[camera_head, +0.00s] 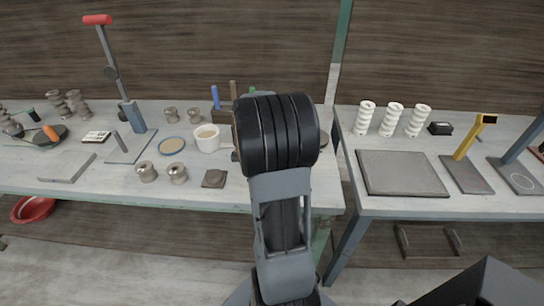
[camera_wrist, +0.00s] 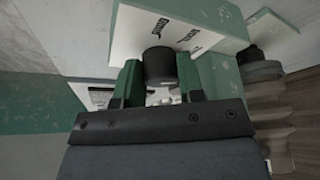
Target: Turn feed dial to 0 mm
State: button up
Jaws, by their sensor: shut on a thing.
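In the wrist view, my gripper (camera_wrist: 161,82) has its green fingers shut on a dark, round knob, the feed dial (camera_wrist: 159,62). One finger is on each side of it. The dial stands out from a white panel (camera_wrist: 207,25) with black lettering, which appears turned over and is too small to read fully. I cannot make out a pointer mark or which value the dial is at. In the head view, my arm hides the gripper and the dial.
Ribbed grey-brown pieces (camera_wrist: 267,88) stand close to the right of the gripper. In the head view, a white cup (camera_head: 207,139) and clay pieces (camera_head: 177,174) are left of my arm. White ribbed pieces (camera_head: 391,119) and a grey slab (camera_head: 401,173) are on the right table.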

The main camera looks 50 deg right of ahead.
jog(key=shift+f+n+t+b, duration=0.1)
jog(key=shift+n+t+b, duration=0.4)
jog(key=shift+n+b, duration=0.55)
jog(key=shift+s+n+t, duration=0.1)
jog(key=shift+n+t, duration=0.3)
jog(key=shift+n, duration=0.55)
jog(key=n, duration=0.2)
jog(key=n+t, duration=0.1)
jog(key=shift+s+r+n, duration=0.1)
jog(key=shift+r+n, duration=0.1)
jog(key=shift+n, duration=0.2)
jog(key=n+t+p, duration=0.1)
jog(key=n, duration=0.1)
jog(key=shift+n+y, duration=0.3)
jog(key=shift+y, duration=0.1)
jog(key=n, duration=0.2)
jog(key=n+t+y+b, duration=0.1)
jog(key=n, duration=0.1)
jog(key=shift+s+d+f, duration=0.1)
jog(key=shift+d+f, duration=0.05)
jog(key=shift+f, duration=0.05)
jog(key=shift+n+t+y+b, duration=0.4)
jog(key=shift+n+y+b, duration=0.2)
jog(key=shift+n+b, duration=0.9)
jog(key=shift+r+n, duration=0.15)
jog(key=shift+n, duration=0.15)
jog(key=o, duration=0.6)
